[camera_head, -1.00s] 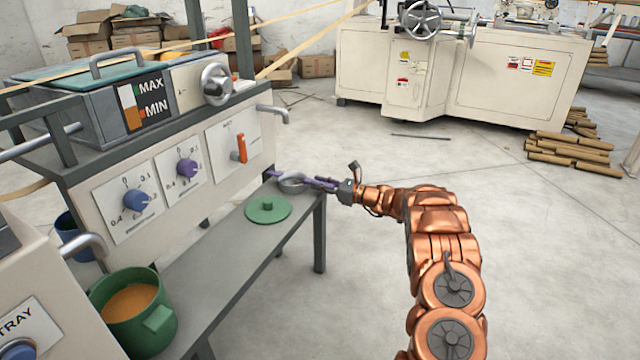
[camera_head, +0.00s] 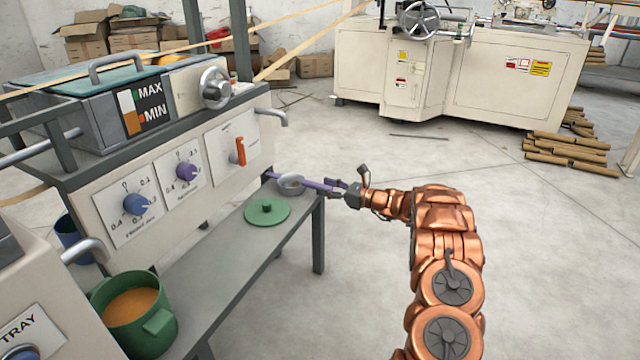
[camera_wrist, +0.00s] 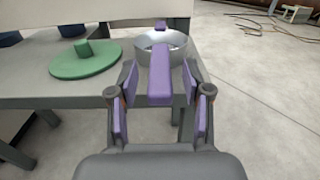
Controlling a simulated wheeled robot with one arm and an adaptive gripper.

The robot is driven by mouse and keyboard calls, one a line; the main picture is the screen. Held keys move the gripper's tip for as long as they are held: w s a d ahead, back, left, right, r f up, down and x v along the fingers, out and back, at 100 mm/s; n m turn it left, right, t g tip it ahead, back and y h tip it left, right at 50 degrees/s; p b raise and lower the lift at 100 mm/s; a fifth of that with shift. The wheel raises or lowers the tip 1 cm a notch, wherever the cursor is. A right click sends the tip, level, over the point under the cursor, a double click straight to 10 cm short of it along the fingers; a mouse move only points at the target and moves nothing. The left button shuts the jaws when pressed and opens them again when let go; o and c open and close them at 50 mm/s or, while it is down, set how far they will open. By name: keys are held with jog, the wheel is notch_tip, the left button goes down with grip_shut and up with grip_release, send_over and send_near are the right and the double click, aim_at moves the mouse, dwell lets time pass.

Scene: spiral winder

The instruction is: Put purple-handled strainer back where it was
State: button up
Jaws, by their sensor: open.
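The purple-handled strainer (camera_head: 291,184) rests at the far end of the grey shelf (camera_head: 222,262). Its round metal bowl (camera_wrist: 150,42) shows at the top of the wrist view. Its purple handle (camera_wrist: 160,75) points toward my gripper, and a short purple tab sits on the bowl's far side. My gripper (camera_head: 336,189) is at the shelf's far end. In the wrist view its two purple-padded fingers (camera_wrist: 160,105) stand apart, one on each side of the handle, with gaps between pads and handle.
A green lid (camera_head: 266,211) lies on the shelf beside the strainer. A green pot (camera_head: 133,310) of orange liquid stands at the near end. The machine panel with knobs (camera_head: 185,172) rises behind the shelf. Open floor lies to the right.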

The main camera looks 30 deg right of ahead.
jog(key=p+v, duration=0.3)
jog(key=v, duration=0.4)
jog(key=s+a+r+n+g+y, duration=0.1)
jog(key=a+r+n+g, duration=0.15)
jog(key=a, duration=0.55)
jog(key=s+a+r+n+g+y, duration=0.15)
jog(key=a+n+g, duration=0.25)
jog(key=a, duration=0.5)
jog(key=s+a+r+n+g, duration=0.25)
jog(key=s+a+n, duration=0.2)
jog(key=a, duration=0.45)
jog(key=s+a+r+n+g, duration=0.1)
jog(key=s+a+n+g, duration=0.3)
jog(key=a, duration=0.5)
jog(key=s+a+r+n+g+h, duration=0.1)
jog(key=s+a+n+g+h, duration=0.2)
jog(key=s, duration=0.5)
jog(key=s+a+r+n+g+h, duration=0.1)
jog(key=s+a+n+g+h, duration=0.2)
jog(key=s, duration=0.6)
jog(key=s+d+n+h, duration=0.2)
jog(key=s+n+h, duration=0.3)
jog(key=s, duration=1.2)
jog(key=n, duration=0.4)
jog(key=shift+s+d+h, duration=0.25)
jog(key=shift+d+h, duration=0.05)
jog(key=shift+h, duration=0.05)
